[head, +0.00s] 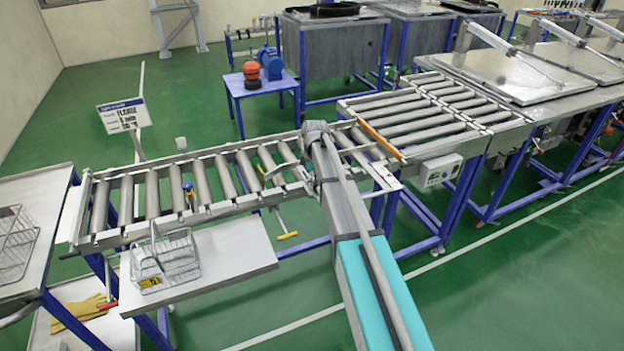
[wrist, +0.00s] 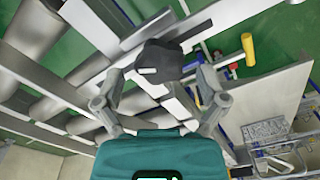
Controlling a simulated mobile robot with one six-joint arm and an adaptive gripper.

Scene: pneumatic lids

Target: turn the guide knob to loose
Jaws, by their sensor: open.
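The guide knob (wrist: 160,60) is a dark, faceted knob with a short white mark on its face; the mark points toward the left in the wrist view. It sits by the pale metal rail of the roller conveyor. My gripper (wrist: 160,78) is open and empty, with one finger on each side of the knob in the picture. There is space between the knob and both fingers, and I see no contact. In the head view my gripper (head: 318,135) is over the conveyor's near rail, and my arm hides the knob there.
The roller conveyor (head: 200,213) runs on both sides of my arm. A yellow-handled lever (head: 287,236) hangs below its near rail. A wire basket (head: 178,262) stands on a grey shelf (head: 235,255) at left. A control box (head: 440,170) is on the right.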

